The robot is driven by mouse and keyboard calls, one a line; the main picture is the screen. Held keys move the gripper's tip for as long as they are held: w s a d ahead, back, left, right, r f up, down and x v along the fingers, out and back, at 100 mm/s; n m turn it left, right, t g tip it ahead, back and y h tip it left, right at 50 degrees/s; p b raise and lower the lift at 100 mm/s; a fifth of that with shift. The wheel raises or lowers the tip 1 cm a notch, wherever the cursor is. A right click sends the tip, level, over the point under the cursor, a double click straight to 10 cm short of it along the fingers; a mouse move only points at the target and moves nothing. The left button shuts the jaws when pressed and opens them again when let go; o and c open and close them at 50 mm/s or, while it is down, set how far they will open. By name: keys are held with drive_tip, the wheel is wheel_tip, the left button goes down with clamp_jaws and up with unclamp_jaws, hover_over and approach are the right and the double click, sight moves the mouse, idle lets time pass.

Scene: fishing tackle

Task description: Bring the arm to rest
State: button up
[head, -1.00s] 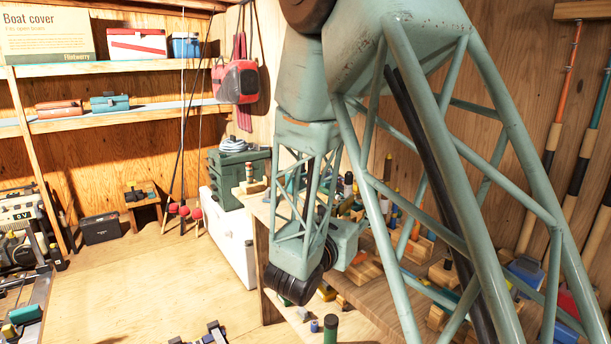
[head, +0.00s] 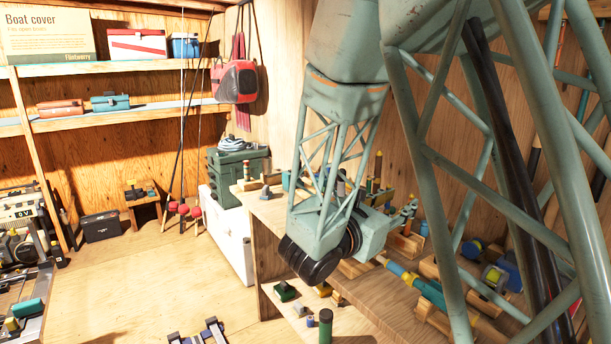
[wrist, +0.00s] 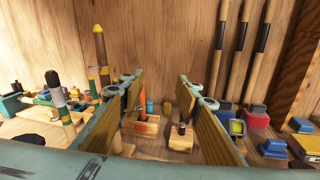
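My arm (head: 325,190) hangs over the workbench in the head view, its black wrist joint (head: 318,252) low near the bench's left edge. Behind the gap stand small wooden blocks (wrist: 181,140) and an orange-handled piece near the left finger. The fingers appear apart from the back wall; whether they touch any bench item cannot be told.
The workbench (head: 265,208) carries rod parts, wooden stands and a teal-and-yellow rod (head: 428,290). In the wrist view, cork-handled rods (wrist: 245,38) lean on the wall, and a red box (wrist: 256,118) lies right of the fingers. A white chest (head: 229,235) stands beside the bench.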

drive_tip(key=s+d+r+m+g+h, duration=0.25)
drive_tip(key=s+d+m+g, duration=0.4)
drive_tip(key=s+d, duration=0.6)
drive_tip(key=s+d+m+g+y, duration=0.35)
drive_tip(key=s+m, duration=0.45)
drive_tip(key=s, duration=0.9)
drive_tip(key=s+a+f+m+g+y, duration=0.1)
drive_tip(key=s+a+m+y, duration=0.2)
drive_tip(key=s, duration=0.3)
drive_tip(key=s+a+f+m+g+y, duration=0.1)
drive_tip(key=s+a+f+m+y, duration=0.2)
drive_tip(key=s, duration=0.4)
drive_tip(key=s+a+r+m+t+y, duration=0.1)
drive_tip(key=s+a+r+m+y, duration=0.1)
drive_tip(key=a, duration=0.4)
drive_tip(key=s+a+r+m+t+y, duration=0.2)
drive_tip(key=a+m+y, duration=0.1)
drive_tip(key=a, duration=0.3)
drive_tip(key=shift+a+p, duration=0.3)
drive_tip(key=shift+a, duration=0.05)
